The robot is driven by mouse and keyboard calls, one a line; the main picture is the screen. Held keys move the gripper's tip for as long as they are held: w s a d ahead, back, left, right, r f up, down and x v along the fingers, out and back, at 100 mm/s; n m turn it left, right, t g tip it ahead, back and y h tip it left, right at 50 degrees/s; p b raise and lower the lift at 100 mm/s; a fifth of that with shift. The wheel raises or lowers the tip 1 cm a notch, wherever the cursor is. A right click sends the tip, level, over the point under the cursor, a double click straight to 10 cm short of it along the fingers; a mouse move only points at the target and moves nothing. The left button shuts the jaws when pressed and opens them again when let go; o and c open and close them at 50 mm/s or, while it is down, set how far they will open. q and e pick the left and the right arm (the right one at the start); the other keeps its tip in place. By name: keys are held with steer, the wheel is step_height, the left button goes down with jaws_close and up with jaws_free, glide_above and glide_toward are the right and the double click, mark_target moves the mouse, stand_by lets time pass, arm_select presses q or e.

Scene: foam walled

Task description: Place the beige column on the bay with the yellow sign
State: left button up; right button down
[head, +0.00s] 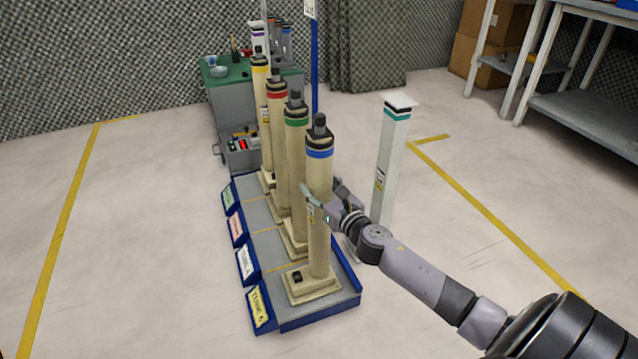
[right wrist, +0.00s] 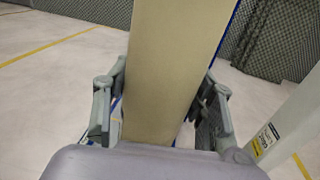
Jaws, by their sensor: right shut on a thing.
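A beige column (head: 319,235) with a blue band and dark top stands upright over the front bay of the blue-edged rack (head: 318,318). This bay carries the yellow sign (head: 260,308). The column's square foot (head: 312,286) is over the bay floor; I cannot tell whether it rests fully. My right gripper (head: 327,205) is shut around the column's middle, coming from the right. In the right wrist view the column (right wrist: 170,70) fills the space between the fingers. My left gripper is not in view.
Three more beige columns with green (head: 295,150), red (head: 277,130) and yellow (head: 261,100) bands stand behind. A green-topped cart (head: 225,72) is at the back. Floor left is clear.

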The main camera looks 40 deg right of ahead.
steer(key=shift+r, duration=0.3)
steer(key=shift+f, duration=0.15)
steer(key=c, duration=0.7)
jaws_free()
steer(key=shift+f, duration=0.25)
